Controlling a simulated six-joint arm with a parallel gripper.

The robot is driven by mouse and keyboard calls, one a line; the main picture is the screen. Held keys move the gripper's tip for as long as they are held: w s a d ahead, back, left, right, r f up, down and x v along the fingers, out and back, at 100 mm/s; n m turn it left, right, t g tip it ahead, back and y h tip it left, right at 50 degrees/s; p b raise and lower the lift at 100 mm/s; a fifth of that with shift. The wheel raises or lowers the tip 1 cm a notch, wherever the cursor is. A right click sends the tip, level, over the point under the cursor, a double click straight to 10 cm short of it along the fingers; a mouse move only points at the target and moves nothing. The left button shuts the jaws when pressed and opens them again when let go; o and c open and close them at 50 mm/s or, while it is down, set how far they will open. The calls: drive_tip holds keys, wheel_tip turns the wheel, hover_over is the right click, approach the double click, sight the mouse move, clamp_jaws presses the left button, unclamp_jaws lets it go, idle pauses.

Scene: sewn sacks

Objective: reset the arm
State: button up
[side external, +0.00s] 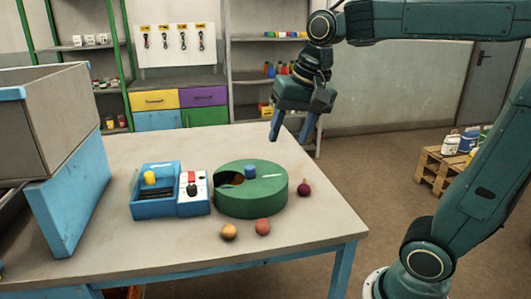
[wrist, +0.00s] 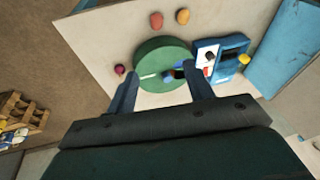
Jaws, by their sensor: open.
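My gripper (side external: 293,130) is open and empty. It hangs in the air above the right back part of the table, with its fingers pointing down. In the wrist view my open fingers (wrist: 158,95) show with the table (wrist: 100,50) beyond them. On the table stands a round green drum (side external: 250,201) with a dark opening and a blue knob (side external: 250,171) on top. It also shows in the wrist view (wrist: 150,55). My gripper is apart from everything.
A blue tray (side external: 155,209) with a white panel (side external: 195,204) stands left of the drum. Orange (side external: 229,232), reddish (side external: 263,227) and purple (side external: 304,187) round things lie near the drum. A large grey bin (side external: 50,115) on a blue stand (side external: 75,205) is at far left.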

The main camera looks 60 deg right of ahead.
drive_tip(key=s+a+f+n+t, duration=0.1)
drive_tip(key=s+f+n, duration=0.2)
drive_tip(key=s+n, duration=0.1)
drive_tip(key=s+a+f+n+t, duration=0.1)
drive_tip(key=s+a+f+n, duration=0.1)
drive_tip(key=s, duration=0.5)
drive_tip(key=shift+s+a+f+n, duration=0.25)
drive_tip(key=shift+f+n, duration=0.2)
drive_tip(key=shift+n, duration=0.55)
